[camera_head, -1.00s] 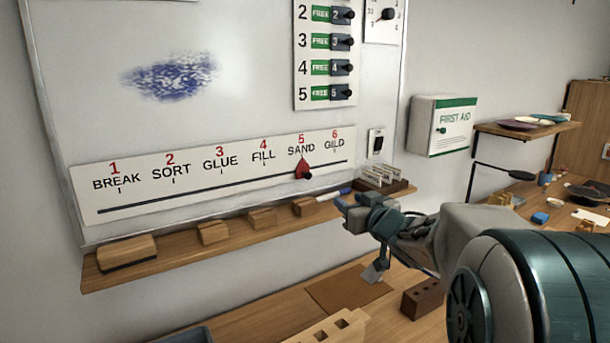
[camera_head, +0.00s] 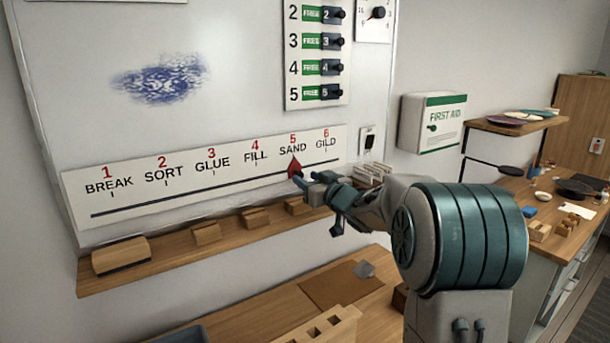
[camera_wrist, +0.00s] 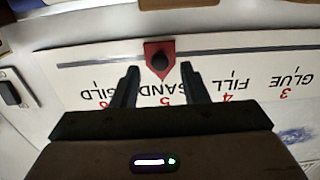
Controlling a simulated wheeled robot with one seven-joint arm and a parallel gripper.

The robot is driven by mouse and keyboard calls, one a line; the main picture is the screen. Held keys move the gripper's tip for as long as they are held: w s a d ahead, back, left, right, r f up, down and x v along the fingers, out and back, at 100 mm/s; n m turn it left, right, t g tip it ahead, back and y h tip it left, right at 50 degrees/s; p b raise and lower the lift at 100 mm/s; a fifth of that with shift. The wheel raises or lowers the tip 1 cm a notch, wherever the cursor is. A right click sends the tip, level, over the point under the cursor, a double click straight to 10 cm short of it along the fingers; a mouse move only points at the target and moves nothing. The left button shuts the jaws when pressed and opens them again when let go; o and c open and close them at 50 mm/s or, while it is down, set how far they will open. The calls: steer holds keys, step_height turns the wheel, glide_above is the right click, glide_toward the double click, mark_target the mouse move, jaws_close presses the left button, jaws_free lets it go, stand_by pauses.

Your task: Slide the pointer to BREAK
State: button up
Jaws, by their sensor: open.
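The red pointer (camera_head: 295,167) sits on the slider strip (camera_head: 210,192) at SAND, mark 5. BREAK (camera_head: 109,186) is mark 1 at the strip's far left. My gripper (camera_head: 304,178) is at the pointer, reaching in from the right. In the wrist view the picture is upside down: the pointer with its dark round knob (camera_wrist: 160,62) lies between and just beyond the tips of my open fingers (camera_wrist: 159,70). I cannot tell whether either finger touches the knob.
A wooden ledge (camera_head: 180,248) below the strip holds an eraser (camera_head: 121,256) and several wooden blocks. A card holder (camera_head: 372,174) stands at its right end, partly behind my arm. The slot left of the pointer is clear. A switch (camera_head: 367,139) is right of the strip.

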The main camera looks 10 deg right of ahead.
steer(key=shift+x, duration=1)
jaws_close()
steer(key=shift+s, duration=0.1)
